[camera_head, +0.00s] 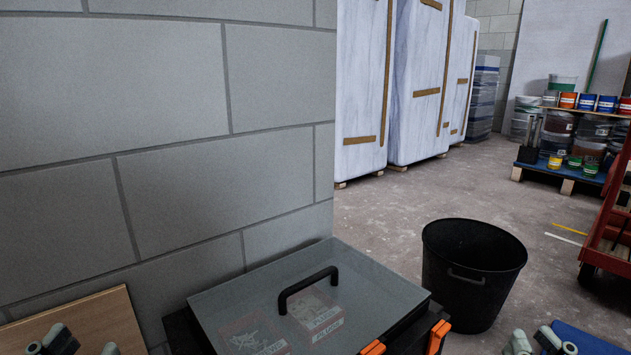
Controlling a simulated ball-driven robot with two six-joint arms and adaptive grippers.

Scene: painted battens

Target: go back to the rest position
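My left gripper (62,342) shows only in part at the bottom left edge, in front of a wooden board. My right gripper (545,342) shows only in part at the bottom right edge, beside a blue flat thing. The picture's lower edge cuts off both, and their fingertips cannot be made out. I see nothing held in either, but the lower parts are hidden.
A clear-lidded black case (380,277) with a handle and orange latches stands between the grippers. A wooden board (100,310) leans by the block wall (160,130). A black bin (470,285) stands right. A red cart (610,220) and paint pallet (590,181) are farther right.

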